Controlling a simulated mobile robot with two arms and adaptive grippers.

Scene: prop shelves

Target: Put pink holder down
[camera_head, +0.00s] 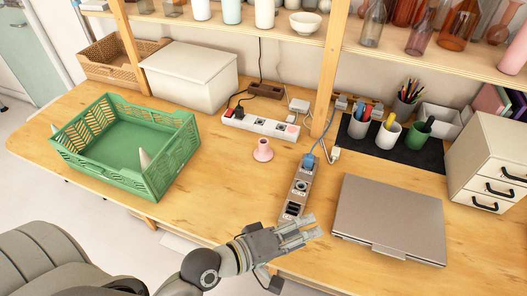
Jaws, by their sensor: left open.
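The pink holder (263,151) is small, with a flared base and a narrower top. It stands upright on the wooden desk (225,190), in front of a white power strip. My right gripper is not in view.
A grey power strip (298,190) with a blue plug lies just beyond my left gripper. A closed laptop (390,215) is to its right. A green crate (125,140) stands at the left, a white box (190,75) behind. Bare desk lies between crate and holder.

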